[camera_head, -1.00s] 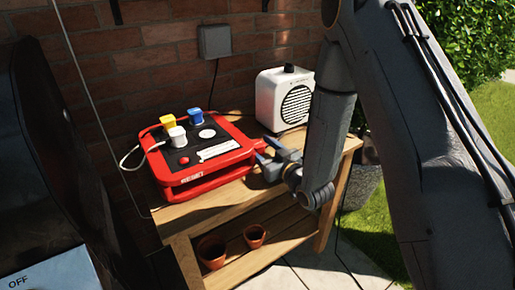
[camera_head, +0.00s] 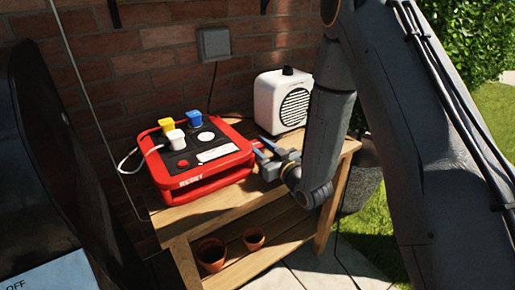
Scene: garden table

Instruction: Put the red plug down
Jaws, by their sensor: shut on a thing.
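My gripper (camera_head: 264,153) is at the right side of the red power box (camera_head: 205,180), low and close to the tabletop. Its two grey fingers point left toward the box. A small bit of red shows at the fingertips, the red plug (camera_head: 258,144), which my gripper is shut on; most of it is hidden by the fingers. Whether the plug touches the table or the box cannot be told. On the box's black top are a yellow plug (camera_head: 166,125), a blue plug (camera_head: 193,117) and a white plug (camera_head: 175,138) with a white cord.
A white speaker (camera_head: 283,100) stands behind my gripper on the wooden table (camera_head: 215,208). The table's front strip is bare. Two clay pots (camera_head: 211,254) sit on the lower shelf. A brick wall (camera_head: 150,55) closes the back, with a grey wall box (camera_head: 214,43).

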